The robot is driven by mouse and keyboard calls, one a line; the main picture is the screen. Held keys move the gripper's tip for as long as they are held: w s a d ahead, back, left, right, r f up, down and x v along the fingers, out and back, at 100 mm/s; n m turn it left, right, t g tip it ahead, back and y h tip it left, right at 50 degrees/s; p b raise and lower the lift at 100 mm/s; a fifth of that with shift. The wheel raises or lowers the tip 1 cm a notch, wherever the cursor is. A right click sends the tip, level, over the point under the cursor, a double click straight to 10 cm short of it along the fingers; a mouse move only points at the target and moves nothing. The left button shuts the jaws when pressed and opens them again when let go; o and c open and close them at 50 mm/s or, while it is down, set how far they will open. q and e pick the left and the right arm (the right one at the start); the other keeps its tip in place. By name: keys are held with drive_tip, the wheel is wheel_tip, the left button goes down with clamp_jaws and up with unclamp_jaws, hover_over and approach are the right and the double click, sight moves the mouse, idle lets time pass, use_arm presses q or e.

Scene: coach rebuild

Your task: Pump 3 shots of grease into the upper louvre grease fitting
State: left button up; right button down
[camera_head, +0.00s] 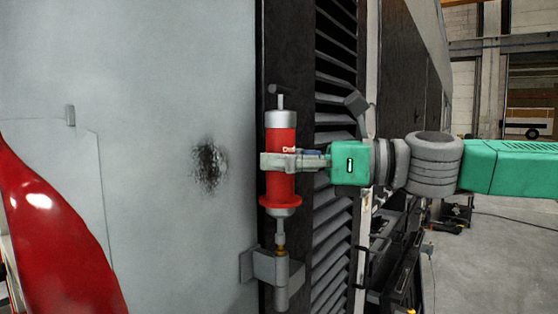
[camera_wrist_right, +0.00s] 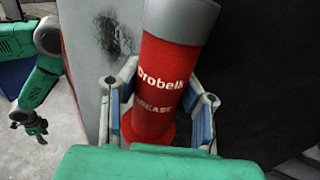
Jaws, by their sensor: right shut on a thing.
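A red grease gun (camera_head: 281,150) with silver ends stands upright, nozzle down, against the dark edge beside the louvres. My right gripper (camera_head: 292,161) is shut around the middle of its barrel, reaching in from the right. In the right wrist view, both fingers flank the red barrel (camera_wrist_right: 160,85), which has white lettering. The gun's thin brass nozzle (camera_head: 280,238) meets the top of a grey fitting on a bracket (camera_head: 265,264); the exact contact is too small to tell. My left gripper (camera_wrist_right: 36,128) hangs far off at the left of the wrist view, its jaws too small to judge.
Dark louvre slats (camera_head: 335,75) run up the coach side behind my right gripper. A pale panel (camera_head: 180,60) with a dark smudge lies left of the gun. A glossy red shape (camera_head: 45,230) fills the lower left. Open floor (camera_head: 500,240) lies at the right.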

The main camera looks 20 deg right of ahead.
drive_tip(key=shift+a+f+b, duration=0.1)
drive_tip(key=shift+f+b, duration=0.25)
drive_tip(key=shift+f, duration=0.25)
drive_tip(key=shift+r+p, duration=0.9)
drive_tip(key=shift+r, duration=0.1)
drive_tip(key=shift+r, duration=0.1)
idle(0.5)
drive_tip(key=shift+f+b, duration=0.7)
drive_tip(key=shift+f, duration=0.4)
idle(1.2)
drive_tip(key=shift+r, duration=0.2)
drive_tip(key=shift+r+p, duration=0.75)
drive_tip(key=shift+p, duration=0.1)
drive_tip(key=shift+r, duration=0.15)
idle(0.4)
